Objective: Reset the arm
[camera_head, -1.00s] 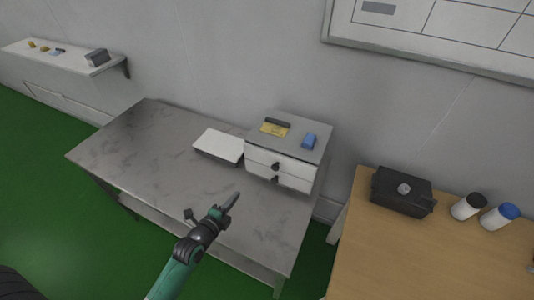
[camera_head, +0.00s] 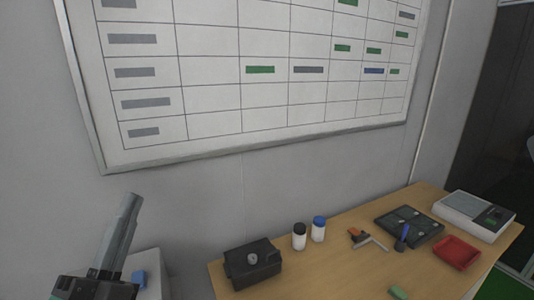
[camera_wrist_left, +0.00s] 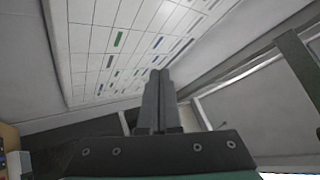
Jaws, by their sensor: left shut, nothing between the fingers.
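My left gripper (camera_head: 122,232) points upward at the lower left of the head view, in front of the grey wall. Its fingers are together with nothing between them. In the left wrist view the shut fingers (camera_wrist_left: 157,95) stand in the middle, with the whiteboard behind them. The gripper is apart from everything in view. My right gripper does not show in either view.
A wooden table (camera_head: 340,275) at the lower right holds a black box (camera_head: 252,265), two bottles (camera_head: 309,231), a dark tray (camera_head: 409,225), a red tray (camera_head: 457,253) and a white device (camera_head: 474,214). A whiteboard (camera_head: 250,100) hangs above. A blue item (camera_head: 139,279) lies beside my gripper.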

